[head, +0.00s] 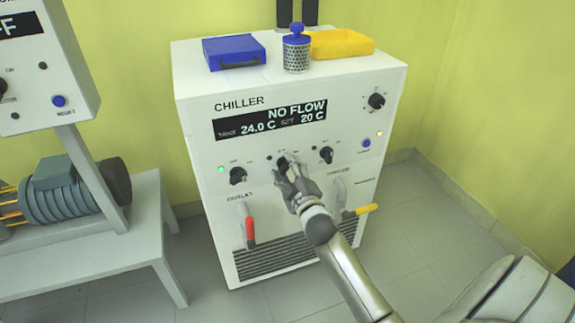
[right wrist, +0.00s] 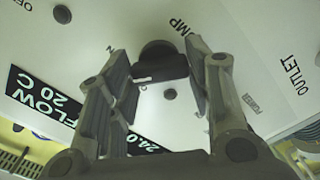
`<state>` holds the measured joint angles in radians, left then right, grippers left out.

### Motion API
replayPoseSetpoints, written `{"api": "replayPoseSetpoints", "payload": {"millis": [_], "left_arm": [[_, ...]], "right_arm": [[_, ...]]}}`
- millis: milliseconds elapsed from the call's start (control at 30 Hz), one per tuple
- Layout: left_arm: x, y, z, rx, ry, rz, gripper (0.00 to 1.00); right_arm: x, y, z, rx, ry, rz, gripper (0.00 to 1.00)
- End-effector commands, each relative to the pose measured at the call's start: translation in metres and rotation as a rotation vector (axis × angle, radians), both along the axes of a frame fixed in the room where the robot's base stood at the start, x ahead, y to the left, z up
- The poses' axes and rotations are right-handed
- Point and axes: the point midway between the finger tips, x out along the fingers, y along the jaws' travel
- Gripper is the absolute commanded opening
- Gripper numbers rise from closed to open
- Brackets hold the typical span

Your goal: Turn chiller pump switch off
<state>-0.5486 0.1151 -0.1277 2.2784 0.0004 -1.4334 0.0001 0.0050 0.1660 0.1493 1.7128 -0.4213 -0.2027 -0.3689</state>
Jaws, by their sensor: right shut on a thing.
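The white chiller cabinet (head: 290,85) stands in the middle of the head view. Its display (head: 270,120) reads "NO FLOW", 24.0 C and set 20 C. My right gripper (head: 285,168) is at the middle knob of the front panel. In the right wrist view, the dark pump switch knob (right wrist: 160,62) sits between the two fingers (right wrist: 160,85), beside lettering ending in "MP". The gripper is shut on this knob. Its pointer direction is hard to tell. My left gripper is in neither view.
Two other black knobs (head: 238,176) (head: 326,155) flank the middle one. Red (head: 249,230) and yellow (head: 360,210) valve handles are below. A blue case (head: 233,52), a blue-capped container (head: 296,50) and a yellow tray (head: 342,43) stand on top. A bench with a motor (head: 75,190) is left.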

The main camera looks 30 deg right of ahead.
Motion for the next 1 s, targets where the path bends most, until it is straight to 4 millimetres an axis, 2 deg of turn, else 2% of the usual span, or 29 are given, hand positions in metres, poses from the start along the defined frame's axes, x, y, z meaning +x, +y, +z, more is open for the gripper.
{"api": "replayPoseSetpoints", "payload": {"millis": [200,400,700,1000], "left_arm": [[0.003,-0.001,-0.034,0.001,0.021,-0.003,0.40],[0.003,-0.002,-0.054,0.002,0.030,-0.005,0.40],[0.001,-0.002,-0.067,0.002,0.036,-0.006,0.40],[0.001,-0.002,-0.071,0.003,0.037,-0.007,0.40]], "right_arm": [[0.000,0.001,0.001,-0.200,0.049,0.002,0.22],[0.000,0.001,0.000,-0.365,0.089,0.002,0.22],[0.000,0.001,-0.001,-0.542,0.130,0.001,0.22],[0.000,0.001,-0.001,-0.615,0.148,0.001,0.22]]}}
